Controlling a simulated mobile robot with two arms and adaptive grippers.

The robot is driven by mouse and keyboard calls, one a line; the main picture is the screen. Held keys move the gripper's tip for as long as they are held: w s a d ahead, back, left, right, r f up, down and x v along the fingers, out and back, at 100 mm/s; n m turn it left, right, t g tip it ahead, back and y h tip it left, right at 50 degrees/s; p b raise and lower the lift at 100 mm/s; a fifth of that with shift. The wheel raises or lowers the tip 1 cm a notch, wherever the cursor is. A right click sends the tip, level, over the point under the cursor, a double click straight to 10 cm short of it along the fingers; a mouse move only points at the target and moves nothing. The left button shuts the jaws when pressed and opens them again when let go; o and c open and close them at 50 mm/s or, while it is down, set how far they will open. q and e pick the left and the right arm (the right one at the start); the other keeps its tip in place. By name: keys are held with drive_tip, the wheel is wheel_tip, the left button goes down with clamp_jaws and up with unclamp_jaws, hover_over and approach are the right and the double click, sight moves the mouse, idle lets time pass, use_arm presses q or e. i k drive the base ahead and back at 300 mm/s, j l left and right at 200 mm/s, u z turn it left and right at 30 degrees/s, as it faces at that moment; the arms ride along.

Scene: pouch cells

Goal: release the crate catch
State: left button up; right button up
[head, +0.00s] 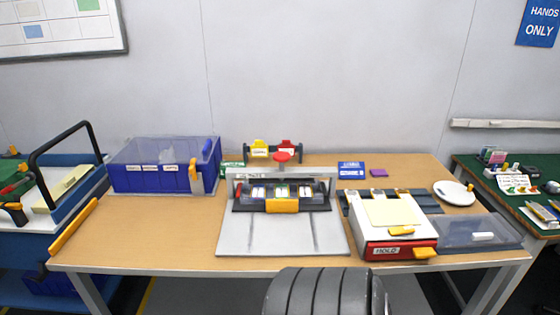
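The blue crate (125,182) stands at the left back of the wooden table. It has a clear lid (150,150), which looks closed, and several white labels along its front. An upright yellow-orange catch (195,170) is at the front right of the crate. It is too small to tell whether the catch is fastened. Neither of my grippers is in view.
A press-like fixture (283,240) with a red knob (281,157) stands mid-table. A white and red box marked HOLD (372,242) and a clear-lidded tray (480,242) are to the right. A blue cart with a black handle (62,137) adjoins the left edge. Bare wood (160,225) lies before the crate.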

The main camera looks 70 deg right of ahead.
sight(191, 169)
drive_tip(key=l+z, duration=0.2)
drive_tip(key=z, duration=0.3)
drive_tip(key=i+l+z, duration=0.1)
drive_tip(key=z, duration=0.35)
drive_tip(key=i+l+z, duration=0.1)
drive_tip(key=z, duration=0.4)
drive_tip(key=i+l+z, duration=0.1)
drive_tip(key=z, duration=0.35)
drive_tip(key=i+l, duration=0.1)
drive_tip(key=i, duration=0.5)
drive_tip(key=l+z, duration=0.05)
